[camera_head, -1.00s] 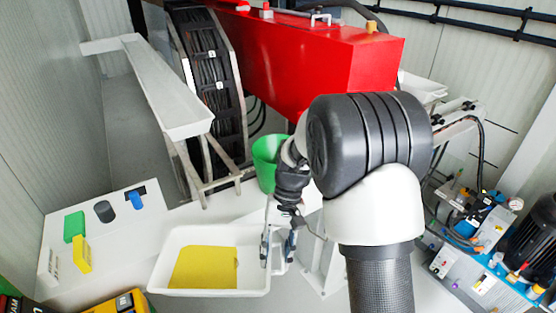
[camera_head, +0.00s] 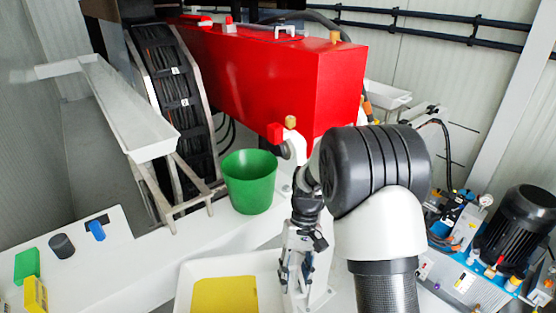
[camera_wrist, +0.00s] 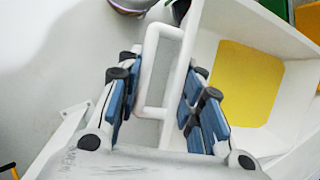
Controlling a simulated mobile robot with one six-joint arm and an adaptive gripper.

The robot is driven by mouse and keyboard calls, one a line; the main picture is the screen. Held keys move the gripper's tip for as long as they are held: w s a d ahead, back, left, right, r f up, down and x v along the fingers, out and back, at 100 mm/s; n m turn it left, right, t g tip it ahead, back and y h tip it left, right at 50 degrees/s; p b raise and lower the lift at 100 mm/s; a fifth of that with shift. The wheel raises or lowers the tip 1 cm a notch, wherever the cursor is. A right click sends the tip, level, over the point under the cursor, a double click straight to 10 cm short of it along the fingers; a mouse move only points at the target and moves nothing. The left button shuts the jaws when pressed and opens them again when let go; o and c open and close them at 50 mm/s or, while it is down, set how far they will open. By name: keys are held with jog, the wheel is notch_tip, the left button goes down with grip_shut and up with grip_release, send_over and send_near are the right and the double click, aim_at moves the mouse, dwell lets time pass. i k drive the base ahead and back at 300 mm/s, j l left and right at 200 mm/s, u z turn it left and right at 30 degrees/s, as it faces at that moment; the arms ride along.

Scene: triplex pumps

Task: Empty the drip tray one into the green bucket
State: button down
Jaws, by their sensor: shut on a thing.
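The drip tray (camera_head: 183,278) is white and shallow, with yellow contents (camera_head: 225,296) in its bottom. It is low in the head view, cut off by the lower edge; it also fills the right of the wrist view (camera_wrist: 206,45). My gripper (camera_head: 297,272) is at the tray's right end. In the wrist view, my blue-padded fingers (camera_wrist: 162,88) are on both sides of the tray's white handle (camera_wrist: 149,70), shut on it. The green bucket (camera_head: 250,186) stands upright behind the tray, left of my arm and apart from the tray. Its inside bottom is hidden.
A red tank (camera_head: 250,75) with a pipe and valve is behind the bucket. A white trough (camera_head: 130,112) on a metal frame stands left. Small green, yellow, black and blue items lie on the white surface at lower left. A pump motor (camera_head: 520,225) is at right.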

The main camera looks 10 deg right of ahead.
aim_at(249, 175)
jog(key=i+l+z, duration=0.15)
jog(key=z, duration=0.25)
jog(key=i+l+z, duration=0.45)
jog(key=z, duration=0.3)
jog(key=i+l+z, duration=0.1)
jog(key=i, duration=0.4)
jog(key=i+l+z, duration=0.1)
jog(key=i, duration=0.4)
